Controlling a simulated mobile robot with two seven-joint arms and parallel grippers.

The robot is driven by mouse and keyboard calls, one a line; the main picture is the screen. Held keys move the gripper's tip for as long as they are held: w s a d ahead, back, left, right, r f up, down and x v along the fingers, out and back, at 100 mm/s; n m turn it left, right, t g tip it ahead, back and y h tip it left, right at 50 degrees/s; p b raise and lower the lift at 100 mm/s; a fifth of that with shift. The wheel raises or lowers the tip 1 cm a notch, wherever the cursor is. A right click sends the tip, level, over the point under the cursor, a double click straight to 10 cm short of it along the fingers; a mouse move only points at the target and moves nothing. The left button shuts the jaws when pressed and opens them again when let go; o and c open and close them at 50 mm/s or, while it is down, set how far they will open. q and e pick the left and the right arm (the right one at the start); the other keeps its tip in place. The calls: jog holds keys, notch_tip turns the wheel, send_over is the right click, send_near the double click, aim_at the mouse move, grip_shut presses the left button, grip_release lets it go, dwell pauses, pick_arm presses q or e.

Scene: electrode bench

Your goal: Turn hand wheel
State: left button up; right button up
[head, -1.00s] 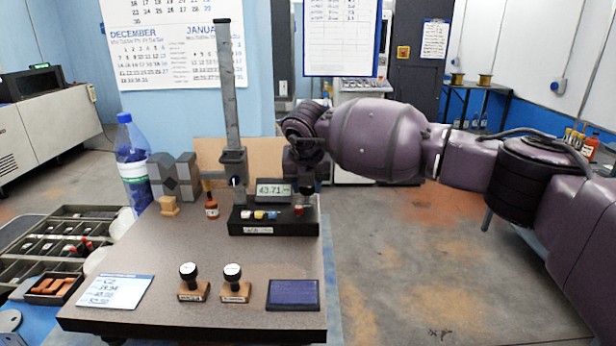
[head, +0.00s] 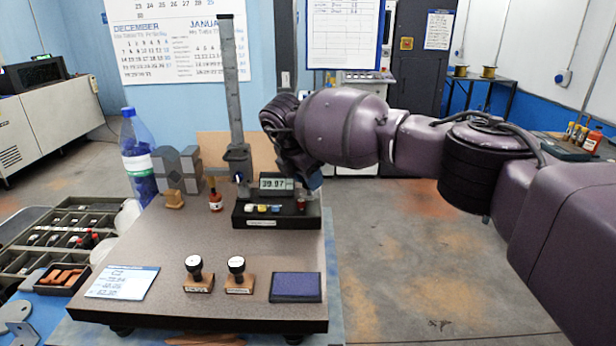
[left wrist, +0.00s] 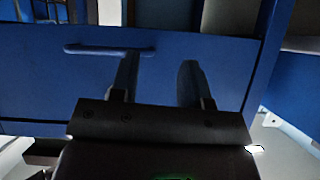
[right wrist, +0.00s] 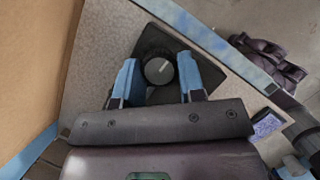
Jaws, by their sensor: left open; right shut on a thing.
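The hand wheel is a dark, ribbed round knob with a grey cap (right wrist: 158,71) in the right wrist view. My right gripper (right wrist: 158,63) has one blue finger on each side of it and is shut on it. In the head view the device (head: 275,217) has a lit display (head: 277,184) that reads about 39.97. A tall grey column (head: 231,95) stands at its left. My right arm and hand cover the wheel there. My left gripper (left wrist: 157,72) is open and empty in the left wrist view, by a blue panel with a handle (left wrist: 108,50).
Parts trays (head: 65,235) stand at left. The floor right of the bench is clear.

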jog(key=shift+m, duration=0.4)
jog(key=o, duration=0.8)
jog(key=shift+c, duration=0.2)
jog(key=shift+o, duration=0.8)
jog(key=shift+r, duration=0.25)
